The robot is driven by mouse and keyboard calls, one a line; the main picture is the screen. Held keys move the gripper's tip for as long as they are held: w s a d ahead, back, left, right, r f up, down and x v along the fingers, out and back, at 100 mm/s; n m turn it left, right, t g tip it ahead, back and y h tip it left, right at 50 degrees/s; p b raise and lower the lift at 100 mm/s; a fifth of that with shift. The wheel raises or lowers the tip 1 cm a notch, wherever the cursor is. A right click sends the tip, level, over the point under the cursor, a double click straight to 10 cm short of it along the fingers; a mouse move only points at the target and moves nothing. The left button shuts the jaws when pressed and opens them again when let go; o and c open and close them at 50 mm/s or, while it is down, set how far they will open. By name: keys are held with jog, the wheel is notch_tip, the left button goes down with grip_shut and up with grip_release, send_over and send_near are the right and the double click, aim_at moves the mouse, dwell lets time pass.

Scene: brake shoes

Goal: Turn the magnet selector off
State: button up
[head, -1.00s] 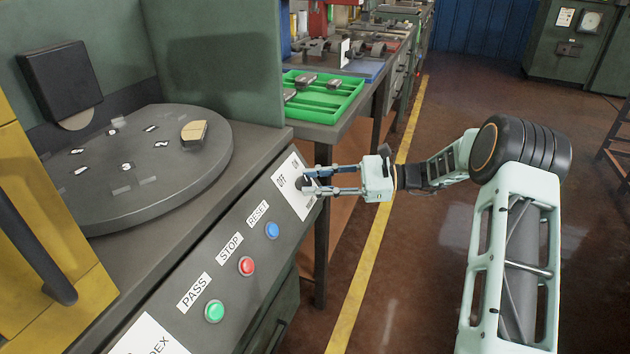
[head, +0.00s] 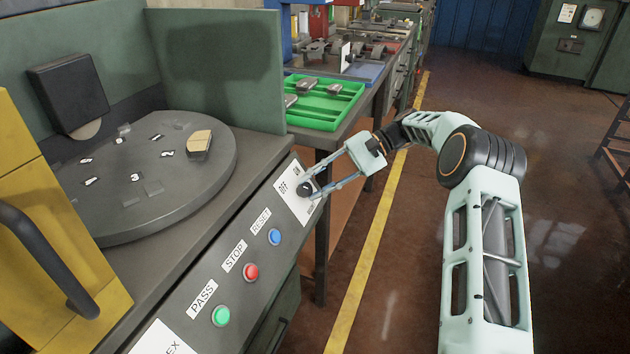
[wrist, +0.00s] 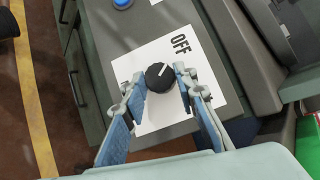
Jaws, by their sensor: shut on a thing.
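The magnet selector is a round black knob (wrist: 158,76) with a white pointer mark, on a white label plate (wrist: 205,82) printed OFF. In the wrist view the pointer mark slants up and right, roughly toward the word OFF. In the head view the knob (head: 304,189) sits at the far right end of the sloped control panel, below the OFF and ON lettering. My gripper (wrist: 160,84) has its two blue-padded fingers on either side of the knob, shut on it. In the head view my gripper (head: 313,187) comes from the right and partly hides the plate.
Blue RESET (head: 275,237), red STOP (head: 251,272) and green PASS (head: 221,316) buttons line the panel. A round grey table (head: 110,215) bears a tan-topped block (head: 199,142). A green tray (head: 345,112) stands on the bench behind. Floor to the right is open.

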jog(key=shift+n+h+p, duration=0.3)
jog(key=shift+n+h, duration=0.1)
jog(key=shift+n, duration=0.4)
jog(key=o, duration=1.2)
jog(key=shift+c, duration=0.2)
jog(key=shift+r, duration=0.1)
jog(key=v, duration=0.7)
jog(key=shift+d+r, duration=0.15)
jog(key=shift+w, duration=0.1)
